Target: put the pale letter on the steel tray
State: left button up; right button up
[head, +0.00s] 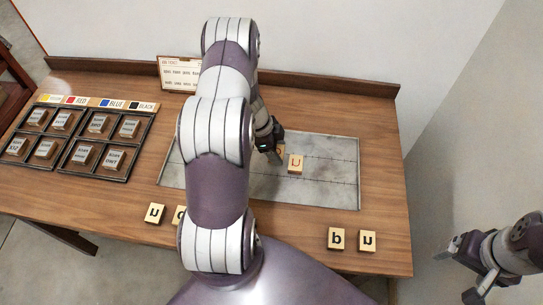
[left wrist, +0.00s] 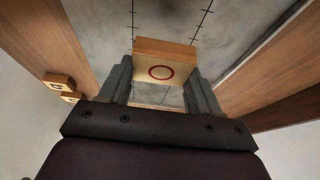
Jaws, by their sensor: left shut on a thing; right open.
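The steel tray (head: 335,187) is a flat grey plate with thin marked lines, in the middle of the wooden table. My left gripper (head: 276,148) is over the tray and shut on a pale wooden letter block (head: 281,151). In the left wrist view this block (left wrist: 160,72) sits between the fingers and shows a red ring-shaped letter. I cannot tell whether it touches the tray. My right gripper (head: 480,291) is open and empty at the lower right, off the table.
Dark-lettered blocks lie along the front: one (head: 154,213) and a partly hidden one (head: 179,215) at left, a b (head: 336,239) and another (head: 368,240) at right. A dark rack (head: 85,150) with colour labels stands at left. A card (head: 178,73) stands at the back.

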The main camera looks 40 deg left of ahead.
pick_arm(q)
jog(key=shift+s+a+f, duration=0.1)
jog(key=shift+a+f, duration=0.1)
jog(key=shift+f, duration=0.6)
jog(key=shift+s+a+f, duration=0.1)
jog(key=shift+a+f, duration=0.1)
jog(key=shift+f, duration=0.6)
jog(key=shift+a+f, duration=0.2)
jog(key=shift+f, duration=0.6)
jog(key=o, duration=1)
jog(key=shift+f, duration=0.15)
jog(key=shift+o, duration=0.2)
jog(key=v, duration=1.2)
jog(key=w+d+r+n+t+y, duration=0.4)
jog(key=w+d+r, duration=0.1)
jog(key=w+r, duration=0.35)
jog(key=s+d+r+n+g, duration=0.2)
jog(key=s+d+r+n, duration=0.1)
jog(key=s+d, duration=0.4)
jog(key=s+d+r+n+g, duration=0.2)
jog(key=s+d+n, duration=0.3)
jog(key=s+d, duration=0.3)
jog(key=shift+s+r+g, duration=0.4)
jog(key=shift+s+r, duration=0.45)
jog(key=shift+s, duration=0.3)
